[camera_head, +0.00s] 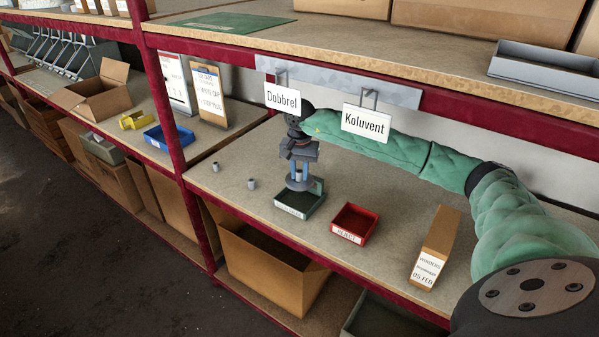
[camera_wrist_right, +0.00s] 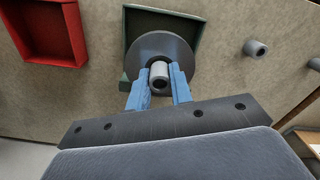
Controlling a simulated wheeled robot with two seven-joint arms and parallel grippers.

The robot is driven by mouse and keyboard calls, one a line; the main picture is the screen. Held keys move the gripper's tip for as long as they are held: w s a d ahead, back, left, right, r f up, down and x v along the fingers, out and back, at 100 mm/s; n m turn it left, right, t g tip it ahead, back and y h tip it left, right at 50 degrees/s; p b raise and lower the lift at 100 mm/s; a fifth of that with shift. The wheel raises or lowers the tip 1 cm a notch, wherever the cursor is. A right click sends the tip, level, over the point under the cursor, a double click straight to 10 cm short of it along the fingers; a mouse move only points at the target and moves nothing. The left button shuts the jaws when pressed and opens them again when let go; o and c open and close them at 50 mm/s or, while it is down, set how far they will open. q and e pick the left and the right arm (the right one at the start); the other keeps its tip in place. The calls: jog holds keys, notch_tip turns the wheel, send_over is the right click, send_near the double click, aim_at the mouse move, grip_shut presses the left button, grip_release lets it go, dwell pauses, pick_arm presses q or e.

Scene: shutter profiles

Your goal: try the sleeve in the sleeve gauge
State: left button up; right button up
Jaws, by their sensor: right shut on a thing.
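My right gripper (camera_head: 299,175) points straight down at the green tray (camera_head: 288,208) on the shelf. A grey round disc (camera_wrist_right: 150,44), which looks like the sleeve gauge, lies just beyond the fingertips, overlapping the green tray (camera_wrist_right: 190,32). The head view shows the disc's rim (camera_head: 300,186) under the fingers. I cannot tell whether the sleeve has entered the disc. My left gripper is out of view.
Two more grey sleeves (camera_head: 252,184) (camera_head: 215,167) stand left of the green tray. A red tray (camera_head: 355,222) sits to its right, then a cardboard box (camera_head: 436,245). Hanging signs, Dobbrel (camera_head: 283,98) and Koluvent (camera_head: 366,123), are close to my right arm.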

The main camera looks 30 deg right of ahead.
jog(key=shift+f, duration=0.15)
jog(key=o, duration=1)
jog(key=shift+a, duration=0.1)
jog(key=shift+s, duration=0.1)
jog(key=shift+r, duration=0.25)
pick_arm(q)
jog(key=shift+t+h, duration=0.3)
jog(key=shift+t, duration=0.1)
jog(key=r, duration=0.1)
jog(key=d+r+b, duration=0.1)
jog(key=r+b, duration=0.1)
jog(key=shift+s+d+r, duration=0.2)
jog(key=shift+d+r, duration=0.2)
pick_arm(e)
notch_tip(320, 180, up, 8)
jog(key=shift+f, duration=0.25)
